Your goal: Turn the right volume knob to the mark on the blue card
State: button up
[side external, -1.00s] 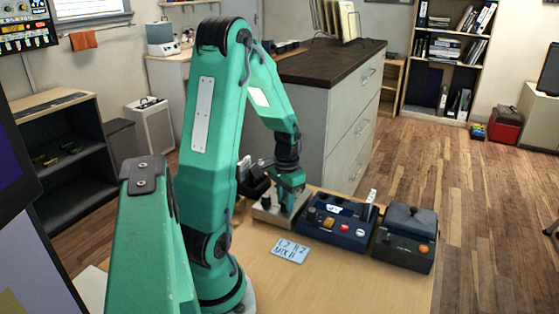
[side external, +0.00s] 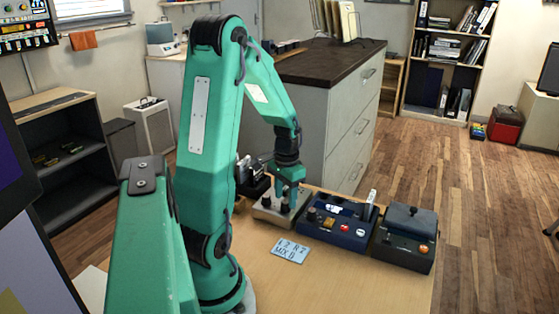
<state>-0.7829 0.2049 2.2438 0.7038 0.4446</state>
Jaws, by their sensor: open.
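The blue card (side external: 290,250) lies flat on the wooden table in front of the devices. It carries dark handwriting, too small to read surely. A beige box (side external: 264,214) with dark knobs stands at the back left of the card. One dark knob (side external: 266,202) shows on its left part. My gripper (side external: 286,203) is open and points down over the right part of the box. Its fingers are at or just above a dark knob there, which they partly hide. I cannot tell whether they touch it, nor which way the knob's pointer faces.
A dark blue box (side external: 338,238) with coloured buttons and an upright lever stands close to the right of the beige box. A dark grey box (side external: 405,255) with an orange button is further right. The table front (side external: 340,285) is clear.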

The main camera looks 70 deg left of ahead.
aim_at(285, 202)
jog(key=shift+r, duration=3.1)
jog(key=d+r+m+t, duration=0.1)
jog(key=d+r+t, duration=0.1)
jog(key=d, duration=0.6)
jog(key=s+d+r+m+t, duration=0.1)
jog(key=d+r+t, duration=0.1)
jog(key=d+r, duration=0.3)
jog(key=d+r+m+t, duration=0.1)
jog(key=d+r, duration=0.3)
jog(key=d, duration=0.6)
jog(key=shift+s+d+r+m+t, duration=0.2)
jog(key=shift+d+m+t, duration=0.15)
jog(key=shift+m+t, duration=0.05)
